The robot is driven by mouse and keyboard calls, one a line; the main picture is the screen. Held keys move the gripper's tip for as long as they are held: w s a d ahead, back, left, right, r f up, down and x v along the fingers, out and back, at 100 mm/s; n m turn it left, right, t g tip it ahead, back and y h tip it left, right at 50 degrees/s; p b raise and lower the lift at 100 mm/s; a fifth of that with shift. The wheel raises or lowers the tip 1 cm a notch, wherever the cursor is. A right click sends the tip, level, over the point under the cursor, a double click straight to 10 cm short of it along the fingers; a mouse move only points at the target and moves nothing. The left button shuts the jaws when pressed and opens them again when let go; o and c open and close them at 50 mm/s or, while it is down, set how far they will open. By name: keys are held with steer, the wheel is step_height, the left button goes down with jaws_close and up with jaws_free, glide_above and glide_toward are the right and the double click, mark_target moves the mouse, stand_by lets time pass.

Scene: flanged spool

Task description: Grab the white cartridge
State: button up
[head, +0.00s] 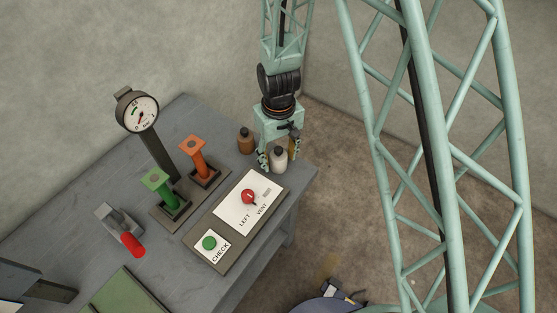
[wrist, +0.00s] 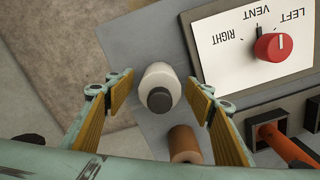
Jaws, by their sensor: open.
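The white cartridge (head: 279,160) has a dark cap and stands upright near the far right corner of the grey table. In the wrist view the white cartridge (wrist: 167,72) shows from above, dark cap toward me. My gripper (head: 279,163) is open, with its fingers on either side of the cartridge. In the wrist view my gripper (wrist: 160,92) shows a gap between the cartridge and each yellow-padded finger. No contact is visible. In the head view the fingers and wrist hide part of the cartridge.
A brown cartridge (head: 245,141) stands close by on the left; it also shows in the wrist view (wrist: 184,145). A panel with a red knob (head: 248,196) and green button (head: 209,243) lies in front. Orange (head: 200,160) and green (head: 161,190) levers and a gauge (head: 137,113) stand further left.

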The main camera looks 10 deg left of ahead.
mark_target(279, 149)
steer(key=c, duration=0.9)
steer(key=shift+c, duration=0.2)
steer(key=shift+r, duration=0.15)
steer(key=shift+r, duration=1.65)
steer(key=s+d+r, duration=0.1)
steer(key=s+d, duration=0.7)
steer(key=s, duration=0.5)
steer(key=shift+s+d+r, duration=0.2)
steer(key=shift+s, duration=0.15)
